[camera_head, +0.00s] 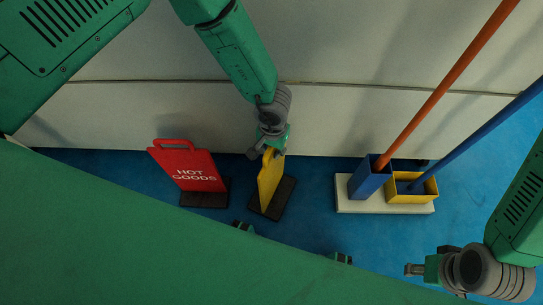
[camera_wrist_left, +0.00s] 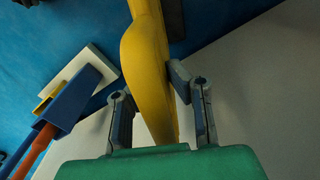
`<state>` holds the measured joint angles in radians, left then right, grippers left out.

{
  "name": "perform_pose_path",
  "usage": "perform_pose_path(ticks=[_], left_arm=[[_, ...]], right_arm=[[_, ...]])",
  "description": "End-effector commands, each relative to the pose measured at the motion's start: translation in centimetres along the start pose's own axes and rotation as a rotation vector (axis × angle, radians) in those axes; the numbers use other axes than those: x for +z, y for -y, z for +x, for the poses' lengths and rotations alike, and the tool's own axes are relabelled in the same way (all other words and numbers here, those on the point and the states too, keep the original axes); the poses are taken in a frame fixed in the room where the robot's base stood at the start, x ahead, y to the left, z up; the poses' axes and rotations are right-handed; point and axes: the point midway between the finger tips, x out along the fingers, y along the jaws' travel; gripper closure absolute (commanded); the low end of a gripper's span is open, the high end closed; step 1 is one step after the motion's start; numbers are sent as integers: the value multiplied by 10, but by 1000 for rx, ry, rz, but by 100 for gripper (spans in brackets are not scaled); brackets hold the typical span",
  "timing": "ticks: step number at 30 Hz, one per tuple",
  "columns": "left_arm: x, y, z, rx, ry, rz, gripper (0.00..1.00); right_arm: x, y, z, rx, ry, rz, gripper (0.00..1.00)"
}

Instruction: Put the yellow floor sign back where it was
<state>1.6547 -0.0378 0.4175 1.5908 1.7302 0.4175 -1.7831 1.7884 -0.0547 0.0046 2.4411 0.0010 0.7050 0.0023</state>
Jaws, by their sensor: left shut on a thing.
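The yellow floor sign (camera_head: 269,181) stands upright on its dark base (camera_head: 281,198) on the blue floor, close to the pale wall, turned nearly edge-on in the head view. My left gripper (camera_head: 268,149) is at the top of the sign and shut on it. In the left wrist view the sign (camera_wrist_left: 148,60) runs between the two fingers of my left gripper (camera_wrist_left: 150,100). My right gripper (camera_head: 417,269) is at the lower right, away from the sign; its fingers are too small and partly hidden to read.
A red "HOT GOODS" sign (camera_head: 187,168) stands just left of the yellow one. To the right, a white base (camera_head: 385,207) carries a blue bin (camera_head: 367,184) and a yellow bin (camera_head: 428,190) with long orange and blue handles. The wall (camera_head: 330,120) runs behind them.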

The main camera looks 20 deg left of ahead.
Motion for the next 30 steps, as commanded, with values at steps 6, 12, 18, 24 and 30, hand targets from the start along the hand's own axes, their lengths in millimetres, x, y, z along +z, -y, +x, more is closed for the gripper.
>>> perform_pose_path(ticks=[6,12,18,24,30], left_arm=[[-4,0,2,1,-3,0,100],[-4,0,3,1,-3,0,100],[-3,0,5,0,-1,1,66],[-3,0,5,0,-1,1,66],[-4,0,-14,1,-2,0,66]], right_arm=[[0,0,4,0,-1,0,68],[0,0,4,0,-2,0,68],[0,0,5,0,-2,0,68],[0,0,5,0,-1,0,68],[-1,0,-4,0,-1,0,68]])
